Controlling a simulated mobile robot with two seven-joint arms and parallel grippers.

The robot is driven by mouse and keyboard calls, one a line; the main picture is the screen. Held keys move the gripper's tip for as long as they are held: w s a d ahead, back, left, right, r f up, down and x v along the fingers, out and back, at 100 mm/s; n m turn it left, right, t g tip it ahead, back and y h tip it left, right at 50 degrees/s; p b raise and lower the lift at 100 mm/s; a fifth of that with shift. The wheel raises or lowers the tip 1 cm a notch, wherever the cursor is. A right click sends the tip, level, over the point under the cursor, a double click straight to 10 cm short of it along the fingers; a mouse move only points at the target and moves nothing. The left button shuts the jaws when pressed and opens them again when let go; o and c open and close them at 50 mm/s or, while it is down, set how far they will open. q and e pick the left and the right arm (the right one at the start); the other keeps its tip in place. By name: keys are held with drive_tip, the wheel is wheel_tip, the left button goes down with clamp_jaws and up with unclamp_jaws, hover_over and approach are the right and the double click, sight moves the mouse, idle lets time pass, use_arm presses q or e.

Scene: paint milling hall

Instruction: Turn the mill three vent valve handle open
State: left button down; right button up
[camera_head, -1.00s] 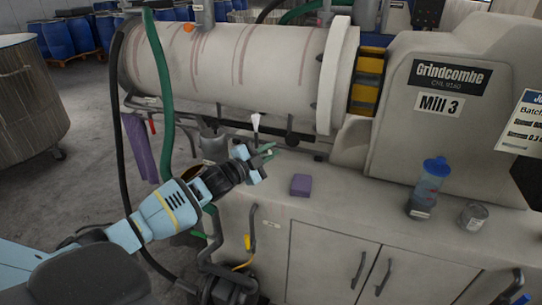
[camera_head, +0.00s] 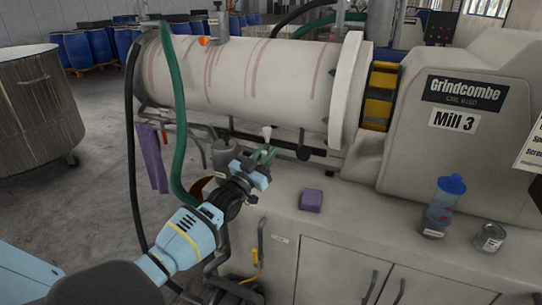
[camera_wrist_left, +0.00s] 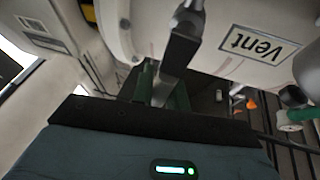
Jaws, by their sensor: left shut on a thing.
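The vent valve handle is a pale grey lever (camera_head: 267,131) below the mill three drum (camera_head: 245,80). In the left wrist view the lever (camera_wrist_left: 176,62) comes down between the green fingers, beside a white "Vent" label (camera_wrist_left: 258,45). My left gripper (camera_head: 264,155) is at the lever's lower end in the head view and is shut on it; in the wrist view the gripper (camera_wrist_left: 163,88) has a finger on each side of it. The fingers partly hide the gripped part. My right gripper is not in view.
A green hose (camera_head: 178,120) and black hose (camera_head: 131,130) hang left of the arm. A purple cloth (camera_head: 152,158) hangs by the drum.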

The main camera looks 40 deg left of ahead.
use_arm(q)
drive_tip(key=shift+s+a+n+y, duration=0.1)
drive_tip(key=shift+a+n+y, duration=0.25)
drive_tip(key=shift+n+y, duration=0.45)
drive_tip(key=shift+n, duration=0.4)
drive_tip(key=c, duration=1.4)
unclamp_jaws()
drive_tip(key=shift+v, duration=3.9)
drive_tip(key=shift+f, duration=0.1)
